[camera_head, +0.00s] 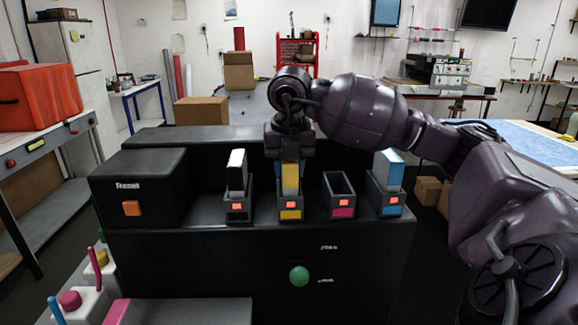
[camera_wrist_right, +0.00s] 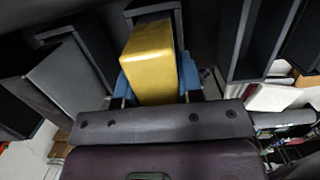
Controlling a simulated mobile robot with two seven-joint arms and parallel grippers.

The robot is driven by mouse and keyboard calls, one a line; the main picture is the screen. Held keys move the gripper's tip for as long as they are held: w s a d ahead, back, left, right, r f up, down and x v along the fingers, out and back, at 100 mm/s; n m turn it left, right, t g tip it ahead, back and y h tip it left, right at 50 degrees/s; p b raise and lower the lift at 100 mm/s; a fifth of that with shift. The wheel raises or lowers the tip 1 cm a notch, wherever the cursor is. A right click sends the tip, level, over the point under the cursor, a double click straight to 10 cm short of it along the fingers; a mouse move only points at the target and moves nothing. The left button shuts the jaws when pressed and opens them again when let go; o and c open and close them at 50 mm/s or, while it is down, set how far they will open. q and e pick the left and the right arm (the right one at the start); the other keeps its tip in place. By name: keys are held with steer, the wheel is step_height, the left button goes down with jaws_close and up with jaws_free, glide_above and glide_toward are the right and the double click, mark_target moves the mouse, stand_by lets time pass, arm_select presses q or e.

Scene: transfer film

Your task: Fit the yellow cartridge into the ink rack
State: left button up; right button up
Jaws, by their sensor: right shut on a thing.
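The yellow cartridge (camera_head: 290,179) stands upright in the grasp of my right gripper (camera_head: 290,165), over the yellow-labelled slot of the black ink rack (camera_head: 180,248). The gripper's blue fingertips (camera_wrist_right: 156,82) are shut on both sides of the cartridge, which shows large in the wrist view (camera_wrist_right: 152,55). Its lower end is at the mouth of the slot (camera_head: 290,211) and seems to be inside it; how deep I cannot tell. The slot's small light is red. My left gripper is not in view.
A black-and-white cartridge (camera_head: 237,170) stands in the slot to the left, and a cyan cartridge (camera_head: 388,166) in the far right slot. The magenta-labelled slot (camera_head: 341,188) between looks empty. A Reset box (camera_head: 140,185) with an orange button is at left; a green button (camera_head: 299,276) is below.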

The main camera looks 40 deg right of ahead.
steer(key=shift+f, duration=0.15)
steer(key=o, duration=1)
steer(key=shift+o, duration=0.2)
steer(key=shift+r, duration=0.3)
steer(key=r, duration=0.7)
steer(key=s+a+r, duration=0.1)
steer(key=r, duration=0.2)
steer(key=shift+s+r, duration=0.1)
steer(key=shift+r, duration=0.15)
steer(key=shift+s+a+r, duration=0.1)
steer(key=shift+r, duration=0.5)
